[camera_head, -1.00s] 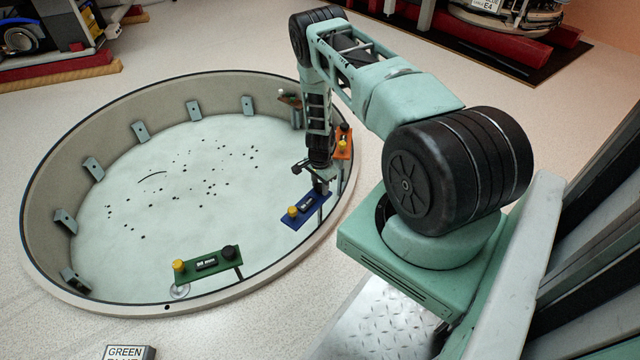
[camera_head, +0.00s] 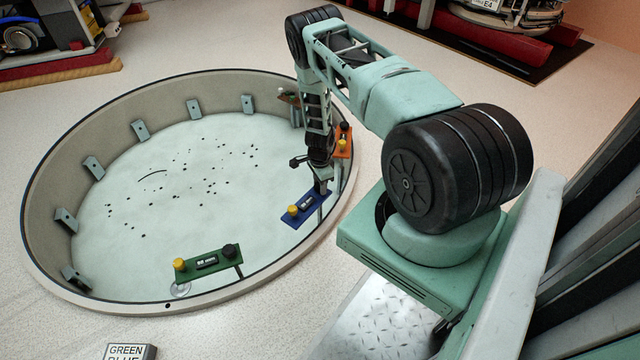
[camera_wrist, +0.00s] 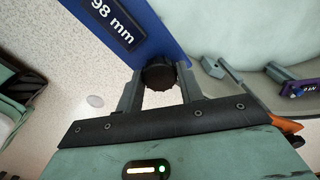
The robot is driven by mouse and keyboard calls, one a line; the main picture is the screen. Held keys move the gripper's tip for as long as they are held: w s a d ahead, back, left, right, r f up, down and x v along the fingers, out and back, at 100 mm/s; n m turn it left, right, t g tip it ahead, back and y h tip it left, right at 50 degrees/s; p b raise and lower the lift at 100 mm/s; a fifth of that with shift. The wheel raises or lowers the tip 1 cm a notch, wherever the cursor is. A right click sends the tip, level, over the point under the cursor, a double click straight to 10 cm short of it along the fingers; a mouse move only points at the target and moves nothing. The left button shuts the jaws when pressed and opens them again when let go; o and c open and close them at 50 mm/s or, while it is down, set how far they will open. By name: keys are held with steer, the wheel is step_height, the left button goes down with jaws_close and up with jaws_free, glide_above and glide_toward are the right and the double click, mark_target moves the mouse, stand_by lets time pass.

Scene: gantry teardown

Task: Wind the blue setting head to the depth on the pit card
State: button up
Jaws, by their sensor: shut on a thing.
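The blue setting head (camera_head: 303,208) stands inside the pit near its right wall, with a yellow knob (camera_head: 293,210) at its left end. In the wrist view, the blue plate (camera_wrist: 158,22) carries a display (camera_wrist: 112,20) that reads 98 mm. My gripper (camera_wrist: 160,80) is shut on the head's black knob (camera_wrist: 160,73), with one finger on each side of it. In the head view my gripper (camera_head: 321,182) is at the right end of the blue head. The pit card (camera_head: 128,352) shows only at the bottom edge, with GREEN and part of BLUE readable.
A green head (camera_head: 217,262) stands at the pit's near side. An orange head (camera_head: 343,142) stands just beyond my gripper. The pit rim (camera_head: 120,303) surrounds the white pit floor, which is open in the middle. Brackets line the far wall.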

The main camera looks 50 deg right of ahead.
steer(key=o, duration=0.7)
steer(key=shift+r, duration=0.1)
step_height(320, 180, up, 17)
steer(key=p, duration=0.6)
steer(key=shift+r, duration=0.15)
